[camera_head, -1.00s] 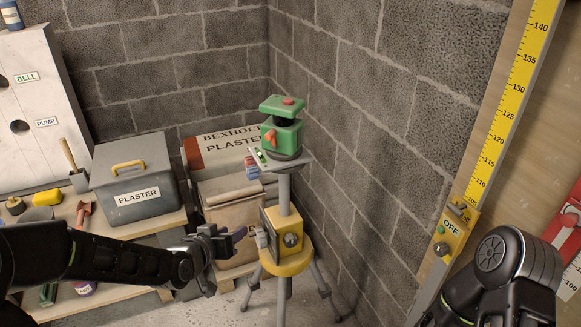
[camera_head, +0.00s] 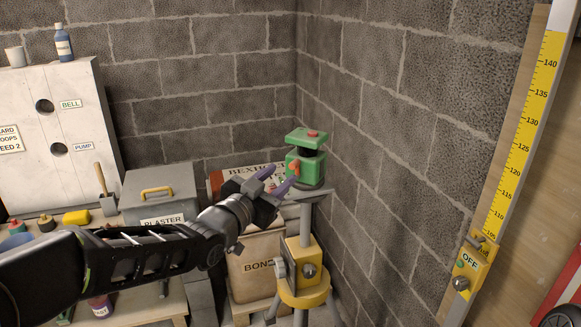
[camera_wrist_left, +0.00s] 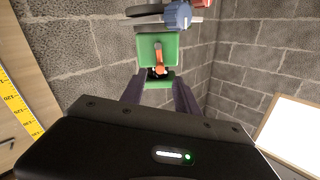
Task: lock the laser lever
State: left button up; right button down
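The green laser (camera_head: 303,167) stands upright on top of a tripod (camera_head: 305,292) in the corner. Its orange lever (camera_head: 295,168) is on the side facing my left gripper and looks tilted in the head view. In the left wrist view, the lever (camera_wrist_left: 160,57) shows against the green laser body (camera_wrist_left: 147,46), ahead of and between the fingers. My left gripper (camera_head: 276,180) is open, its purple fingertips pointing at the lever from the left. My right gripper is not in view.
A block wall is close behind and right of the laser. The yellow tripod box (camera_head: 302,255) with its knob is below. A grey plaster box (camera_head: 160,188) and a bag (camera_head: 257,262) stand left of the tripod. A yellow measuring staff (camera_head: 522,140) stands at the right.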

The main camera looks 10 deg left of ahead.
aim_at(291, 166)
pick_arm(q)
jog(key=p+x, duration=0.1)
jog(key=x, duration=0.4)
jog(key=shift+w+d, duration=0.1)
jog(key=shift+w, duration=0.2)
jog(key=shift+c, duration=0.6)
grip_shut()
